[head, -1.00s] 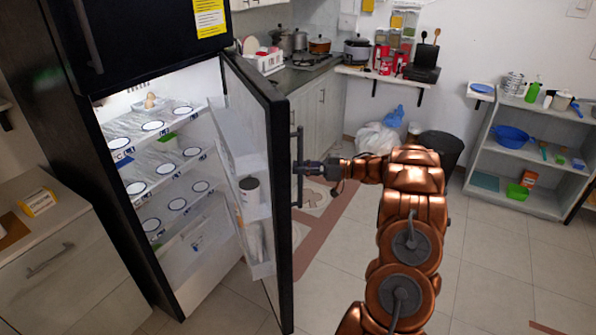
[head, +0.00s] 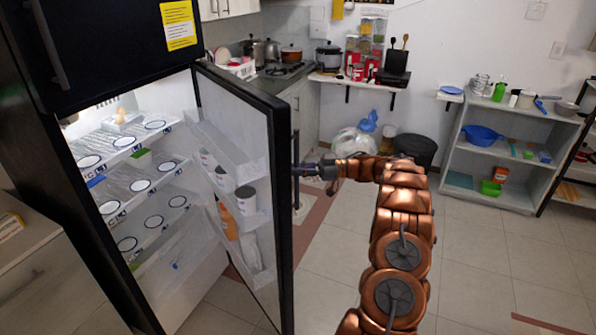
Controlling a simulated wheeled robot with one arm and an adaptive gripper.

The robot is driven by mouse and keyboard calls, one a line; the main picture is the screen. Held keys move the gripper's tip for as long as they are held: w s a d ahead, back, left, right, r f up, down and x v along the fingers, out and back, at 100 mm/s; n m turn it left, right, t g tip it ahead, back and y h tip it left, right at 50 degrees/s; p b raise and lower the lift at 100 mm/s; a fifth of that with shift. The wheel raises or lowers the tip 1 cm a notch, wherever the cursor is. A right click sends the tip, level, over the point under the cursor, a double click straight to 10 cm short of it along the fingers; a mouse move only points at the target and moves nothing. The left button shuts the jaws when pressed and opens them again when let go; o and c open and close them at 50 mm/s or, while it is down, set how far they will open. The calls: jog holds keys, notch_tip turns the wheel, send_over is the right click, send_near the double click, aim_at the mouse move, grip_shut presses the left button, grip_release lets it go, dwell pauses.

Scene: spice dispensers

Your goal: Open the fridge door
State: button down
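The black fridge (head: 92,215) stands at the left with its lower door (head: 283,215) swung wide open toward me. The lit inside shows shelves with round white marks, and the door's inner racks hold a few containers. The dark vertical door handle (head: 295,160) is on the door's outer face. My gripper (head: 300,170) is at the handle, at the end of my copper arm. Its fingers are small and dark against the handle, so I cannot tell whether they are closed on it.
A counter with a stove (head: 280,69) and pots is behind the door. A white bag (head: 353,143) and a black bin (head: 415,149) are on the floor at the back. A low shelf unit (head: 510,160) stands right. The tiled floor at front right is clear.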

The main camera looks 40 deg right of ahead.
jog(key=shift+w+r, duration=0.15)
jog(key=c, duration=1.3)
grip_release()
jog(key=shift+w, duration=0.1)
jog(key=shift+c, duration=0.2)
jog(key=shift+o, duration=1.2)
jog(key=v, duration=0.7)
jog(key=shift+s+d, duration=0.2)
jog(key=shift+s, duration=0.1)
